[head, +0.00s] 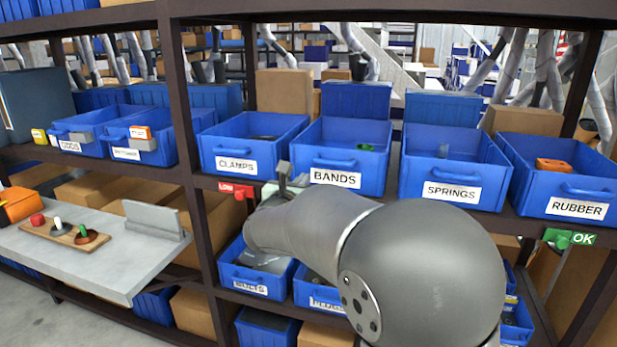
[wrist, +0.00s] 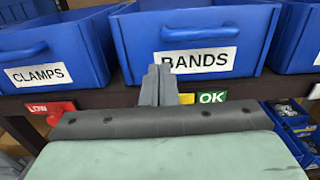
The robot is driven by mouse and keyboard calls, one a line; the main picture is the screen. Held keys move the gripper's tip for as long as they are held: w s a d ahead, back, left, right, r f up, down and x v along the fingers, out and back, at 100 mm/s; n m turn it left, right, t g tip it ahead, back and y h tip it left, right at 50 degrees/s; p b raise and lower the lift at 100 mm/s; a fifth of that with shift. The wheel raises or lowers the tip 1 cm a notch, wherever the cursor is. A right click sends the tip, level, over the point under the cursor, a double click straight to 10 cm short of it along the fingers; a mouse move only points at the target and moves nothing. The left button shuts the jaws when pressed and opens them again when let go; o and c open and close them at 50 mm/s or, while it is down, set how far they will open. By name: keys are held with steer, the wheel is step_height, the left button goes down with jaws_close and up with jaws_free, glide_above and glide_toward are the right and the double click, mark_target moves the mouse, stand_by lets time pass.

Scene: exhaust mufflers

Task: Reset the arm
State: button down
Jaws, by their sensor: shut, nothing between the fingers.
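My arm reaches in from the lower right of the head view, its large grey links covering part of the shelf. My gripper (wrist: 160,86) is shut and empty in the wrist view, its grey fingers together in front of the BANDS bin (wrist: 200,45). In the head view my gripper (head: 284,172) shows small at the shelf edge, between the CLAMPS bin (head: 232,142) and the BANDS bin (head: 340,155). I cannot tell whether the fingers touch the shelf edge.
The SPRINGS bin (head: 455,165) and RUBBER bin (head: 562,180) stand to the right. A red LOW tag (head: 236,189) and a green OK tag (head: 570,238) sit on the shelf edge. A grey side table (head: 110,265) holds a wooden board (head: 66,233). More blue bins sit below.

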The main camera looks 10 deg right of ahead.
steer(key=v, duration=0.7)
steer(key=s+d+f+m+g+p, duration=0.2)
steer(key=s+d+f+m+g, duration=0.2)
steer(key=s+d+m+g, duration=0.35)
steer(key=s+d+f+m+g+p, duration=0.3)
steer(key=s+d+f+m+g, duration=0.1)
steer(key=s+d+m, duration=0.5)
steer(key=s+a+f+m+g+y+p, duration=0.1)
steer(key=s+a+f+m+g+y, duration=0.1)
steer(key=s+m, duration=0.5)
steer(key=s+a+f+m+g+y+p, duration=0.2)
steer(key=s+a+m+y, duration=0.3)
steer(key=s+m, duration=0.2)
steer(key=shift+s+a+f+y, duration=0.2)
steer(key=shift+s+a+y, duration=0.1)
steer(key=shift+s, duration=0.8)
